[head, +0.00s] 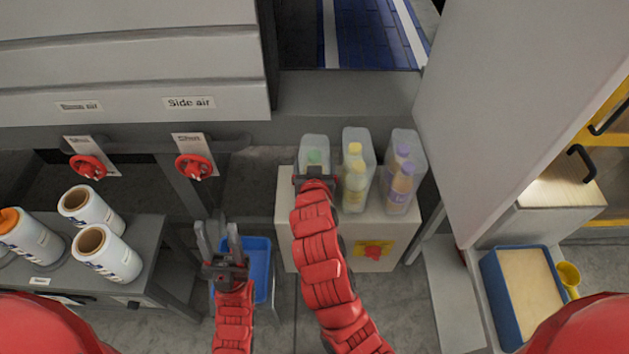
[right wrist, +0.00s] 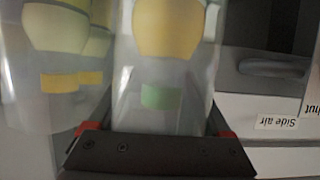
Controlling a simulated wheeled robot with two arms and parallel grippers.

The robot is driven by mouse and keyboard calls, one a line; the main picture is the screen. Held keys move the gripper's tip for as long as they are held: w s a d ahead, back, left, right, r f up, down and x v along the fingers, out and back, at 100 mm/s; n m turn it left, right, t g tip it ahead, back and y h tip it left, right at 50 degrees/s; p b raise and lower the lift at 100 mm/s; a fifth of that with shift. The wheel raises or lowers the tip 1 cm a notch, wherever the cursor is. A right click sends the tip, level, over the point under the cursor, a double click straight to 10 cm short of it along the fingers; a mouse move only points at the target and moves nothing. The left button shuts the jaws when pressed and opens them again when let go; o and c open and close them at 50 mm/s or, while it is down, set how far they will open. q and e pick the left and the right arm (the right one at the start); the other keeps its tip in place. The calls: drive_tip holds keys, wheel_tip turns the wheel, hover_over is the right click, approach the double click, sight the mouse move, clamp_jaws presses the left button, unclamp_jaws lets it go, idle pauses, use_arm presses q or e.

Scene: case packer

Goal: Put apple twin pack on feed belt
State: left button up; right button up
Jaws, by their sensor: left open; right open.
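Three clear-wrapped twin packs stand side by side on a pale box (head: 288,215). The leftmost pack (head: 314,143), with a green cap showing, looks like the apple twin pack; my right gripper hides its lower part. In the right wrist view this pack (right wrist: 165,60) stands between the open fingers, with a green label; contact cannot be told. My right gripper (head: 314,178) is open at its near side. My left gripper (head: 219,235) is open and empty, above a blue bin. The blue feed belt (head: 370,40) lies beyond at the top.
The yellow-capped pack (head: 357,165) and purple-capped pack (head: 402,170) stand close on the right. A grey ledge (head: 345,95) and tall pale panel (head: 510,90) border the belt. The blue bin (head: 260,262) and film rolls (head: 108,253) are left.

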drive_tip(key=shift+x, duration=1.1)
clamp_jaws()
